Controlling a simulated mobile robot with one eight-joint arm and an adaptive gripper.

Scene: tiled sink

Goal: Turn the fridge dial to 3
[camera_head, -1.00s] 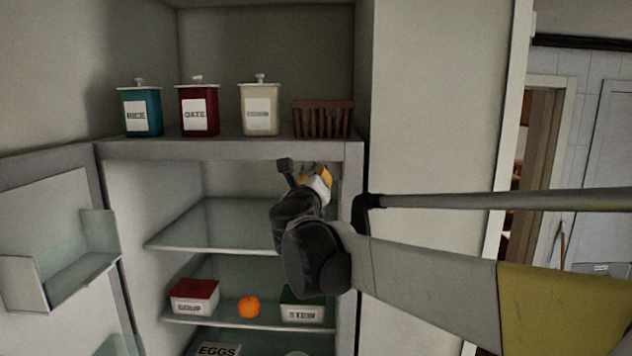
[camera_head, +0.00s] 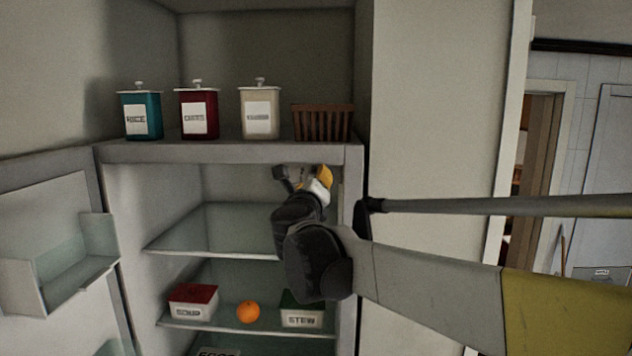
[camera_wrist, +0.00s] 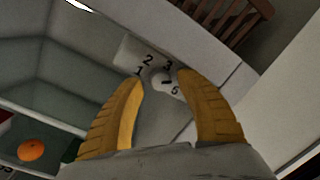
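The fridge dial (camera_wrist: 163,80) is a small pale round knob with a dark mark, in the wrist view. Numbers 1, 2, 3 and 5 show around it on a pale plate; other numbers are hidden or unclear. The mark seems to lie on the side toward 5, but I cannot tell the exact setting. My gripper (camera_wrist: 160,104) has yellow fingers, spread apart on either side of the dial, with nothing visible between the tips. In the head view my gripper (camera_head: 312,178) is inside the fridge's upper right, under its top edge. The dial is hidden there.
The fridge (camera_head: 240,151) stands open, its door (camera_head: 50,200) at left. Glass shelves hold a soup box (camera_head: 193,302), an orange (camera_head: 248,311) and a stew box (camera_head: 302,312). Canisters (camera_head: 199,115) and a brown basket (camera_head: 322,121) stand on top. The right side wall is close to my gripper.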

